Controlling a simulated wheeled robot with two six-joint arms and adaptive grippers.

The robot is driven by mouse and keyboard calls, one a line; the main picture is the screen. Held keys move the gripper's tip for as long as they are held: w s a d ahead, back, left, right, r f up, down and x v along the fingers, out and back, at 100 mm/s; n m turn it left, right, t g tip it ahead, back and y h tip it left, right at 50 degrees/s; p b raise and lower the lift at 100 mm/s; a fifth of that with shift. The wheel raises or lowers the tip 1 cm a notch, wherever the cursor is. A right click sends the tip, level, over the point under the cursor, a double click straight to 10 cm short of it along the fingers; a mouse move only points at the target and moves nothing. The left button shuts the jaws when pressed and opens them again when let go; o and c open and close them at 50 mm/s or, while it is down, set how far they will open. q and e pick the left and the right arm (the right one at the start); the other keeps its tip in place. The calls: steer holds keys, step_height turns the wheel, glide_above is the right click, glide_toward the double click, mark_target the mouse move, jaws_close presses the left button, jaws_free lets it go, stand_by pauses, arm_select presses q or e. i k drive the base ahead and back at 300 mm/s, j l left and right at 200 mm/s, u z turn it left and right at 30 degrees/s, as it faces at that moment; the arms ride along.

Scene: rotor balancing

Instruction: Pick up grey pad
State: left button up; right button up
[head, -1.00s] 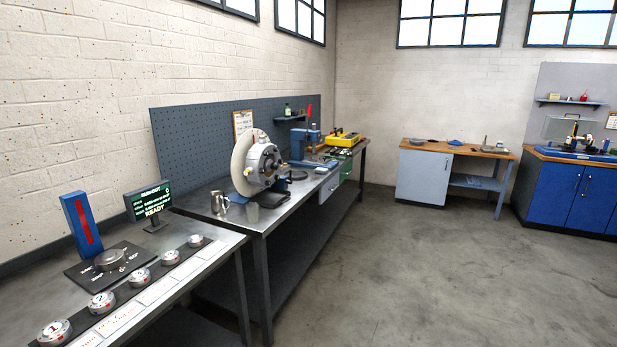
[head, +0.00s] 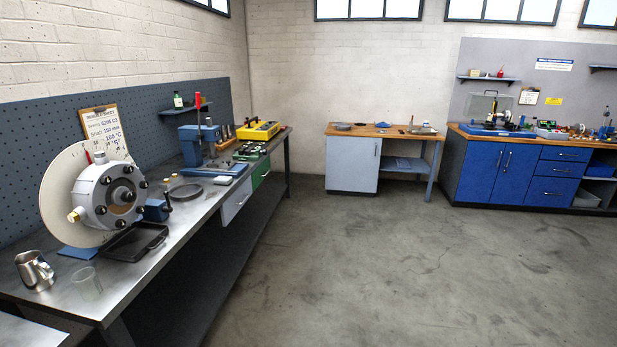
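I cannot make out a grey pad for certain. A small flat grey item (head: 343,126) lies at the left of the wooden-topped table by the far wall, too small to identify. A dark grey round dish or disc (head: 186,191) lies on the steel bench. Neither of my grippers is in view.
The steel bench (head: 215,205) along the left wall carries a large rotor housing (head: 107,196), a black tray (head: 134,241), a metal jug (head: 34,270), a clear cup (head: 88,283) and a blue press (head: 200,146). Blue cabinets (head: 505,170) stand at right. The concrete floor (head: 400,265) is clear.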

mark_target(219, 180)
steer(key=i+l, duration=0.1)
steer(key=i, duration=0.65)
steer(key=i+l, duration=0.15)
steer(key=i, duration=0.55)
steer(key=i+l, duration=0.1)
steer(key=i, duration=0.65)
